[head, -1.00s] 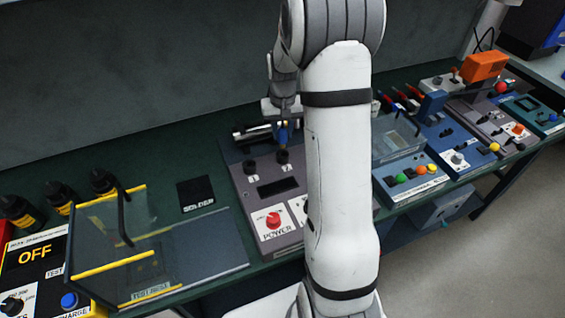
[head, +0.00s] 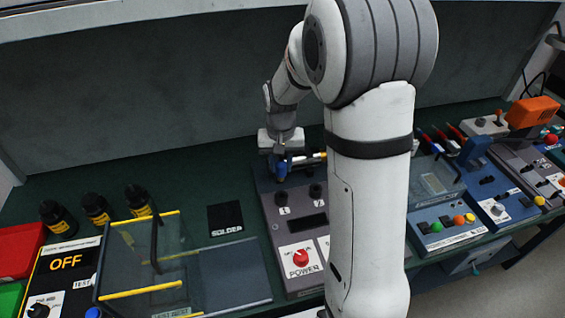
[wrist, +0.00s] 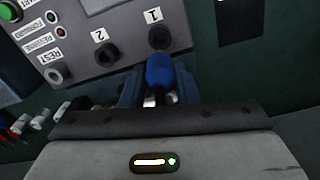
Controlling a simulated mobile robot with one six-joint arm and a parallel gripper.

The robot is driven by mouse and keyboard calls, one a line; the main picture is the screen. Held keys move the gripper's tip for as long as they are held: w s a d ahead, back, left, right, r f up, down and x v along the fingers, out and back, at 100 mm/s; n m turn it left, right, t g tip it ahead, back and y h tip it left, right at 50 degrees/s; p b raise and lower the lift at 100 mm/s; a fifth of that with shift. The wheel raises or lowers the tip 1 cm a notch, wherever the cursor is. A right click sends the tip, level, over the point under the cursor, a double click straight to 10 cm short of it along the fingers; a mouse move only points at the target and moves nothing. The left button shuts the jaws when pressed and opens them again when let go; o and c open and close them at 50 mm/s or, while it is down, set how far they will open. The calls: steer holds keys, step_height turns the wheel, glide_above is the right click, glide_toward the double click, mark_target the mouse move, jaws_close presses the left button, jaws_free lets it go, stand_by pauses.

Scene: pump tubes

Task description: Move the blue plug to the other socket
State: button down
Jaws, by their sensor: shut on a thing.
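My gripper (wrist: 160,92) is shut on the blue plug (wrist: 161,76), which sits between its two fingers. In the head view, the blue plug (head: 281,172) hangs under my gripper (head: 282,160) at the back of the grey pump panel. Socket 1 (wrist: 159,38) is a dark round socket lying just beyond the plug's tip in the wrist view. Socket 2 (wrist: 107,54) is to its left there. Both sockets look empty. In the head view, socket 1 (head: 281,197) is directly in front of the plug, and socket 2 (head: 315,192) is to the right.
The panel carries a red power knob (head: 300,258). A clear box with yellow edges (head: 150,265) and a black solder pad (head: 225,218) lie to the left. Dark bottles (head: 96,208) stand at the far left. Blue button panels (head: 450,222) are to the right.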

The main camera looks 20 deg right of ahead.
mark_target(281, 179)
steer(key=shift+f+b, duration=2.1)
steer(key=shift+f, duration=0.8)
steer(key=shift+f+b, duration=1.55)
steer(key=shift+f, duration=0.35)
steer(key=c, duration=1)
jaws_free()
steer(key=shift+c, duration=0.2)
steer(key=shift+d+r, duration=0.1)
steer(key=shift+r, duration=3.85)
steer(key=shift+s+r, duration=0.15)
steer(key=shift+s, duration=0.05)
steer(key=s+r+n+t, duration=0.1)
steer(key=s+r, duration=0.1)
steer(key=s, duration=0.8)
steer(key=s+r+n+t, duration=0.1)
steer(key=s+r, duration=0.2)
steer(key=s, duration=0.7)
steer(key=shift+s+n+t, duration=0.25)
steer(key=shift+n+t, duration=0.05)
steer(key=shift+t, duration=0.1)
